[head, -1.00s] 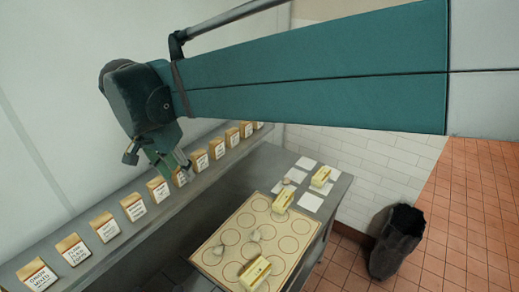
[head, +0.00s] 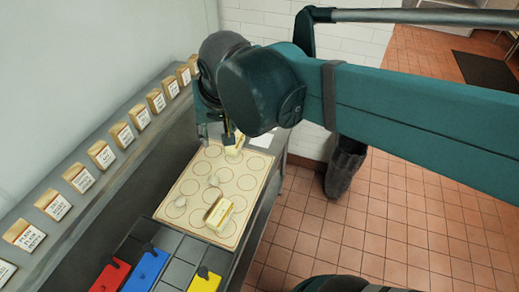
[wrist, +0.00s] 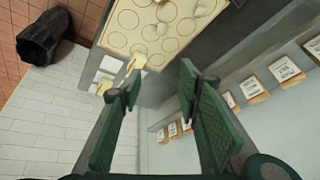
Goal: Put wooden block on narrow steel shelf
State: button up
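Several wooden blocks with white labels, one of them (head: 102,154), stand in a row on the narrow steel shelf (head: 62,243) along the wall. The row also shows in the wrist view, with one labelled block (wrist: 287,70) at the right. A pale yellow block (head: 219,214) lies on the circle-marked board (head: 178,222). Another yellow block (head: 234,152) is partly hidden behind my gripper (head: 229,140). In the wrist view my fingers (wrist: 160,95) are spread wide with nothing between them, above the counter's far part. I cannot tell which block the task means.
Several small pale lumps, one of them (head: 212,181), lie on the board. Red (head: 111,276), blue (head: 146,270) and yellow (head: 205,281) pieces sit on dark bins in front. White cards (wrist: 108,63) lie beyond the board. A dark sack (wrist: 42,40) stands on the tiled floor.

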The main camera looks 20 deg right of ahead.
jog(key=s+d+f+n+t, duration=0.2)
jog(key=s+d+f, duration=0.3)
jog(key=s+d, duration=0.2)
jog(key=shift+s+d+f, duration=0.15)
jog(key=shift+d+f, duration=0.05)
jog(key=shift+d, duration=0.85)
